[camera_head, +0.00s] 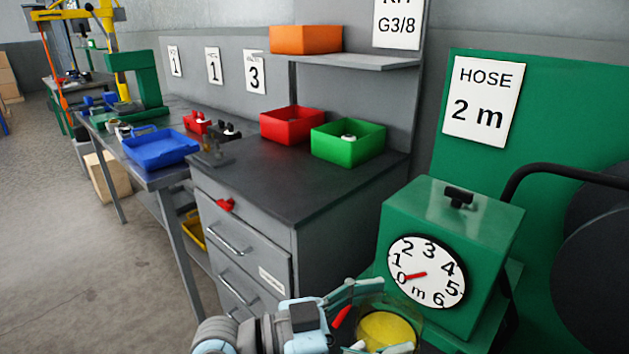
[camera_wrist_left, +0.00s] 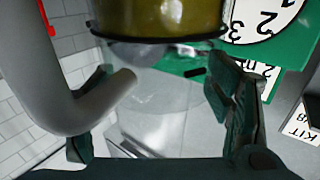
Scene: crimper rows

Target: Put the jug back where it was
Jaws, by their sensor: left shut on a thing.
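The jug (camera_head: 386,331) is clear with yellow liquid in it, at the bottom edge of the head view, in front of the green dial box. In the left wrist view the jug (camera_wrist_left: 158,20) fills the top middle, its liquid dark yellow and its clear wall running down between the fingers. My left gripper (camera_head: 374,316) is shut on the jug, one finger on either side; the fingers also show in the left wrist view (camera_wrist_left: 155,98). The jug's underside and what is beneath it are hidden. My right gripper is not in view.
The green box with a white dial (camera_head: 428,271) stands close behind the jug. The grey drawer cabinet (camera_head: 290,190) has a clear dark top front, with a red bin (camera_head: 291,125) and a green bin (camera_head: 348,143) behind. A blue tray (camera_head: 160,148) lies farther left.

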